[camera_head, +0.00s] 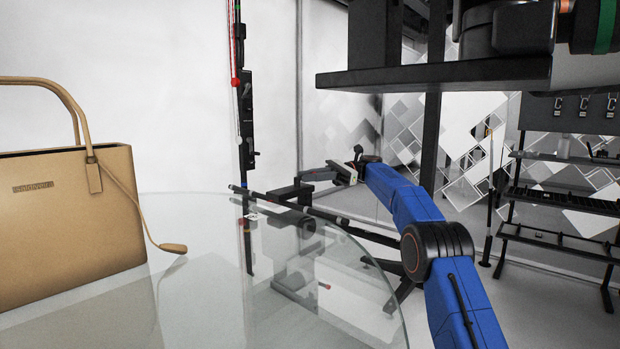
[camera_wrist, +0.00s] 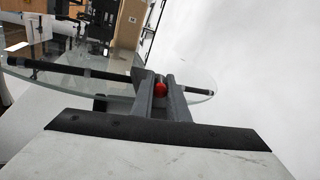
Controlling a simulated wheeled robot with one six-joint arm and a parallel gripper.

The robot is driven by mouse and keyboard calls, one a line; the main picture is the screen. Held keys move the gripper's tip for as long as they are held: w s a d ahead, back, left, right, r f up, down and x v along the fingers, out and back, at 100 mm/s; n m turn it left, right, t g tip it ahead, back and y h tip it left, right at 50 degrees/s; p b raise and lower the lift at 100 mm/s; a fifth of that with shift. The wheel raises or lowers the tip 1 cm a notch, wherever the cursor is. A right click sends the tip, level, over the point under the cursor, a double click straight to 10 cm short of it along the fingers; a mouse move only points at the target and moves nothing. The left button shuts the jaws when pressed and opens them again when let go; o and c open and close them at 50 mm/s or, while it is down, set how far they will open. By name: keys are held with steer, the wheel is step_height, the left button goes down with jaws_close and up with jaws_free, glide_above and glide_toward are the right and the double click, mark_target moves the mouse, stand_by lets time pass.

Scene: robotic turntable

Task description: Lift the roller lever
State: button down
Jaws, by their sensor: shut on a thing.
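My gripper (camera_wrist: 161,92) is shut on a red knob (camera_wrist: 160,88), which appears to be the end of the roller lever. Both grey fingers lie on either side of it, and only its near face shows. In the head view my gripper (camera_head: 334,172) is beyond the glass turntable's rim, beside a dark bracket. The knob cannot be made out there. The long black roller bar (camera_head: 328,215) runs over the turntable edge; in the wrist view the bar (camera_wrist: 70,69) passes behind my fingers. Whether it touches the glass is unclear.
A round glass turntable (camera_head: 205,290) carries a tan handbag (camera_head: 65,230) at the left. A black upright pole (camera_head: 245,110) stands behind the turntable. Black shelves (camera_head: 560,200) stand at the right. A dark overhead structure fills the upper right.

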stand_by(0.5)
steer(key=c, duration=1.8)
jaws_free()
